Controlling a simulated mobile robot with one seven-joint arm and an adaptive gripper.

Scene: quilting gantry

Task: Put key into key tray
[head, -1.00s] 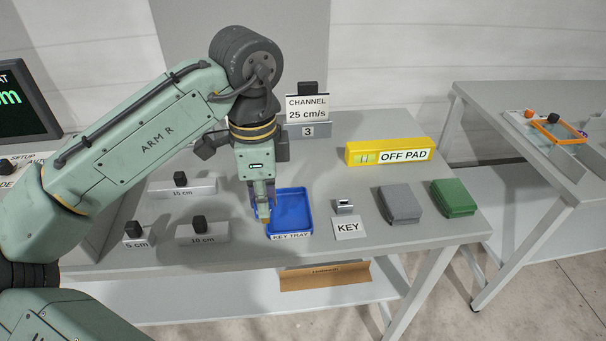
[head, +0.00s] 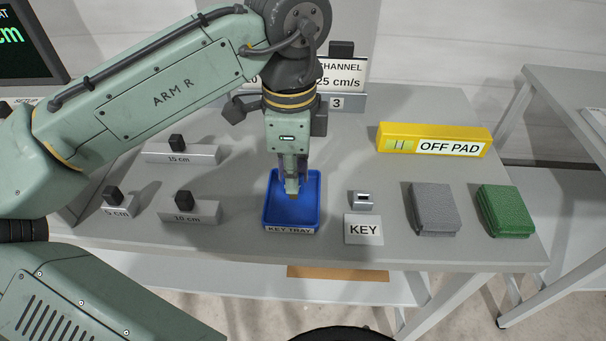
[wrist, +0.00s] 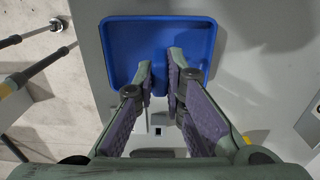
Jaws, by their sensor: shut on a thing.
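The blue key tray (head: 312,205) lies on the grey table, with a "KEY TRAY" label on its front edge. It also fills the top of the wrist view (wrist: 120,40). I cannot tell whether the key touches the tray floor.
A small metal holder (head: 361,199) stands behind the "KEY" label (head: 363,229), right of the tray. Grey (head: 432,208) and green (head: 505,210) pads lie further right, with a yellow "OFF PAD" bar (head: 434,140) behind. Labelled blocks (head: 183,212) stand to the left.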

